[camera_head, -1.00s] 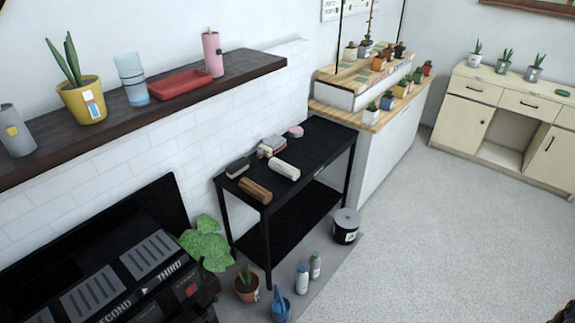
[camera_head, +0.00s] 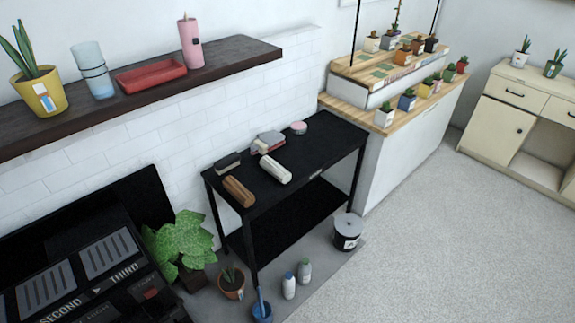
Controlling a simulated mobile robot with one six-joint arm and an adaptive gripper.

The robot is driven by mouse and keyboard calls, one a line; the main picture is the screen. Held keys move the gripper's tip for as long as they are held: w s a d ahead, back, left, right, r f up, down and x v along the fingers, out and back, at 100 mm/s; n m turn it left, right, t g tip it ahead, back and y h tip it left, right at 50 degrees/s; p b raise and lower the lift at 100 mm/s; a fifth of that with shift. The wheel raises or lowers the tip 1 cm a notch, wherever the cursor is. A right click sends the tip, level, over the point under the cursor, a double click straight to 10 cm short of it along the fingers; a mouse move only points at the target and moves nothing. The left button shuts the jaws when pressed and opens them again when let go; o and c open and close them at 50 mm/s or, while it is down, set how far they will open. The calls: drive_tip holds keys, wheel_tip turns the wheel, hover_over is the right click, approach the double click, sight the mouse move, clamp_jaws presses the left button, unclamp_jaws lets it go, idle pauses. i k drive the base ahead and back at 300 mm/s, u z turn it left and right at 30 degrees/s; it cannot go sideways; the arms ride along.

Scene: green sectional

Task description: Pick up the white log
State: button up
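The white log (camera_head: 275,169) lies on the top of the black table (camera_head: 318,153), near its middle. A brown log (camera_head: 238,191) lies to its left, close to the table's front left edge. The two logs are apart. Behind the white log are a grey and pink object (camera_head: 268,142) and a dark brush-like block (camera_head: 227,162). My gripper is not in view.
A round pink item (camera_head: 299,127) sits at the table's back. On the floor by the table stand a grey bucket (camera_head: 347,232), two bottles (camera_head: 297,279), a blue watering can (camera_head: 262,309) and potted plants (camera_head: 232,282). A dark wall shelf (camera_head: 230,62) hangs behind. The grey floor at right is clear.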

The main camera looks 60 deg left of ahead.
sight(277, 171)
drive_tip(key=i, duration=0.75)
drive_tip(key=z, duration=0.1)
drive_tip(key=k, duration=0.15)
drive_tip(key=u, duration=2.6)
drive_tip(key=i, duration=0.95)
drive_tip(key=u, duration=0.05)
